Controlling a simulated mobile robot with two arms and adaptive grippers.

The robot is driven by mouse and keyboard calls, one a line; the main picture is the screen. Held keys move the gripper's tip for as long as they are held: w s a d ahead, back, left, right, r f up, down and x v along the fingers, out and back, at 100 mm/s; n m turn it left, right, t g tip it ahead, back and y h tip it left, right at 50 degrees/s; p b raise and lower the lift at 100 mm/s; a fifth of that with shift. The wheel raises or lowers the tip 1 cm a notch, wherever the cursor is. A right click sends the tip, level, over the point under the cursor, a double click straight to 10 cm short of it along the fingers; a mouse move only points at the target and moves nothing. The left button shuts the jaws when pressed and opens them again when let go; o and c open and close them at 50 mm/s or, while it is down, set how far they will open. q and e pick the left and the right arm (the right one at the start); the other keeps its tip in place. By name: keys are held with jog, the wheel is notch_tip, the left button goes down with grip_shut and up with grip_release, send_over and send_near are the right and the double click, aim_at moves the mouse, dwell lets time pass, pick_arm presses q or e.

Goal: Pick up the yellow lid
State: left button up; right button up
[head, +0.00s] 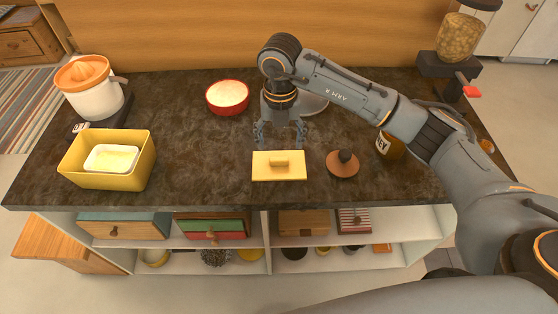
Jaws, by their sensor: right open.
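The yellow lid (292,173) lies flat near the front edge of the dark counter, with a small raised handle (280,161) on its top. My right gripper (280,139) points down just behind the lid. Its fingers are spread apart, with nothing between them. A gap between fingertips and lid is hard to judge from this angle. A yellow box (75,164) without a cover stands at the left, with a pale block (111,158) inside. My left gripper is out of view.
A brown round lid with a knob (342,170) lies right of the yellow lid. A red bowl (228,97), an orange-topped juicer (91,88) and a honey jar (389,146) stand on the counter (200,150). A grey plate (313,104) is partly hidden behind my arm. Open shelves lie below.

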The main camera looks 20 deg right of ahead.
aim_at(279, 158)
jog(key=f+p, duration=0.1)
jog(key=f, duration=0.1)
jog(key=f+p, duration=0.1)
jog(key=f, duration=0.1)
jog(key=shift+s+a+f, duration=0.15)
jog(key=shift+a+f, duration=0.05)
jog(key=shift+f, duration=0.65)
jog(key=c, duration=1.1)
